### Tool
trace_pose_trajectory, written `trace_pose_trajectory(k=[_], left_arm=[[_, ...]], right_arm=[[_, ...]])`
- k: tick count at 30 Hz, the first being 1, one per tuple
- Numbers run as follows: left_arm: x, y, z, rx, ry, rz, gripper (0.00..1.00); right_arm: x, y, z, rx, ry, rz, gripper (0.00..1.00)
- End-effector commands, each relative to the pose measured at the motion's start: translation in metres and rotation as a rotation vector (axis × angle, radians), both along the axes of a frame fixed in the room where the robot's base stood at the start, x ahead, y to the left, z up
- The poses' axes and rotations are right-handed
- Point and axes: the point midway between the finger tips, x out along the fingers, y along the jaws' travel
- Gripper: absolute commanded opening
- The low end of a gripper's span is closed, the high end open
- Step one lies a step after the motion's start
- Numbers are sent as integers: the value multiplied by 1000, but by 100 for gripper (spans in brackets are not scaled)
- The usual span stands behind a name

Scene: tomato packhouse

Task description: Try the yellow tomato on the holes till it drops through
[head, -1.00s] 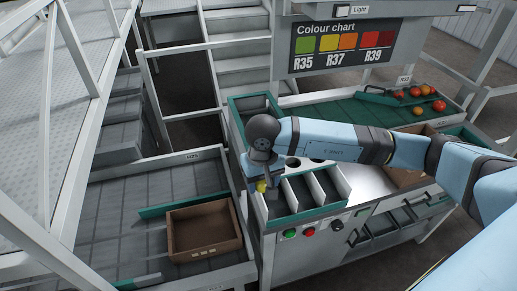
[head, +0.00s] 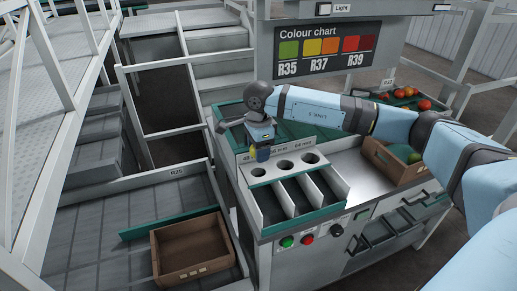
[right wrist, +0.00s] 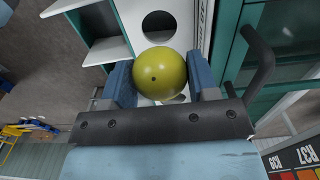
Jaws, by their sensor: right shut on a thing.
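My right gripper (head: 258,153) is shut on the yellow tomato (right wrist: 160,74), which sits between its two blue fingers in the right wrist view. In the head view only a yellow sliver of the tomato (head: 252,153) shows beside a finger. The gripper hangs at the left end of the white sizing plate (head: 299,165), near the leftmost hole (head: 258,172). The middle hole (head: 285,165) and right hole (head: 310,158) are open. In the right wrist view one hole (right wrist: 159,25) is clear and another is partly hidden behind the tomato. My left gripper is out of view.
Divided compartments (head: 297,196) lie in front of the holes.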

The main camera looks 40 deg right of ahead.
Motion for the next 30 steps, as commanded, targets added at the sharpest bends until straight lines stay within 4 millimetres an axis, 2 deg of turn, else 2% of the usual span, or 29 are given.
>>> trace_pose_trajectory(k=[15, 30], left_arm=[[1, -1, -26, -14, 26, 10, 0], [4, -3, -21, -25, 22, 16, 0]], right_arm=[[0, 0, -51, 0, 1, 2, 42], [0, 0, -55, 0, 0, 3, 42]])
